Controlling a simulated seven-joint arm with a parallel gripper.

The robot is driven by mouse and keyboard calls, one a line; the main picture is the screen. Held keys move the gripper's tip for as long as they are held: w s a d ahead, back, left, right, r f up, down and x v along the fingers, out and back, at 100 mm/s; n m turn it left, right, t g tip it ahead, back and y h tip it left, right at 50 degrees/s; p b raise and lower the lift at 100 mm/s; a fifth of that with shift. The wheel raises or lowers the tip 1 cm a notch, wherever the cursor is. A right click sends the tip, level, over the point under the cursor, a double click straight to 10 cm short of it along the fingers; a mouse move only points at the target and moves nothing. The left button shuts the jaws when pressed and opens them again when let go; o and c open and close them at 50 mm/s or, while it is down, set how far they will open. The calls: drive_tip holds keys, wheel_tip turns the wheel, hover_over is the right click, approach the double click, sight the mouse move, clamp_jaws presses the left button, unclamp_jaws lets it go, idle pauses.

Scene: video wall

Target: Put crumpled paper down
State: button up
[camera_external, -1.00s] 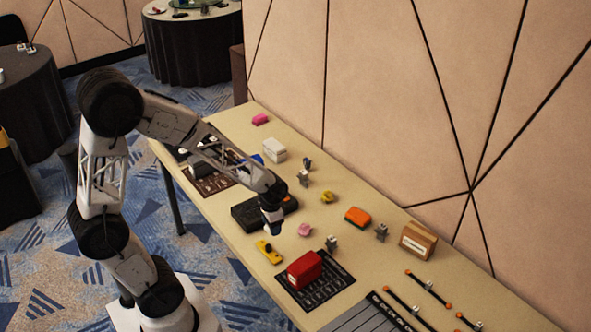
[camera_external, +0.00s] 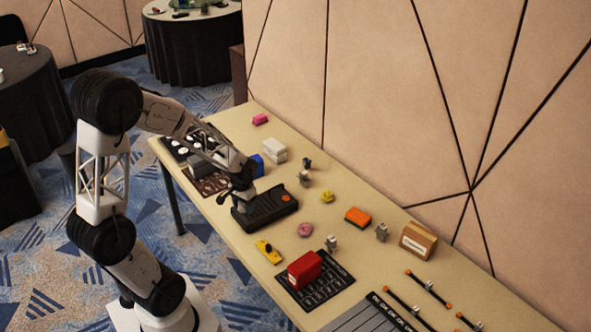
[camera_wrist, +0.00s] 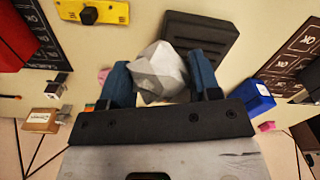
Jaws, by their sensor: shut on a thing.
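A light grey crumpled paper (camera_wrist: 158,72) is held between the two blue fingers of my gripper (camera_wrist: 160,82) in the wrist view. In the external view my gripper (camera_external: 243,196) is over the left end of a black device (camera_external: 270,209) with an orange knob. The black device also shows in the wrist view (camera_wrist: 202,32), just beyond the paper. I cannot tell whether the paper touches the device. The paper is mostly hidden by my gripper in the external view.
A blue block (camera_external: 257,166) and white box (camera_external: 274,150) stand behind. Dark panels (camera_external: 210,184) lie to the left. Bare table separates these things.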

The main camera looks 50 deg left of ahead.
drive_tip(key=shift+s+a+f+n, duration=0.1)
drive_tip(key=shift+s+a+n, duration=0.15)
drive_tip(key=shift+a, duration=0.35)
drive_tip(key=shift+s+a+n, duration=0.2)
drive_tip(key=shift+a+n, duration=0.05)
drive_tip(key=shift+a, duration=0.35)
drive_tip(key=shift+f, duration=2.35)
drive_tip(key=shift+w, duration=0.1)
hover_over(265, 204)
drive_tip(key=shift+a+f, duration=0.1)
drive_tip(key=shift+f, duration=0.7)
drive_tip(key=shift+f, duration=0.1)
drive_tip(key=shift+f, duration=1.65)
drive_tip(key=shift+f, duration=0.15)
drive_tip(key=o, duration=0.9)
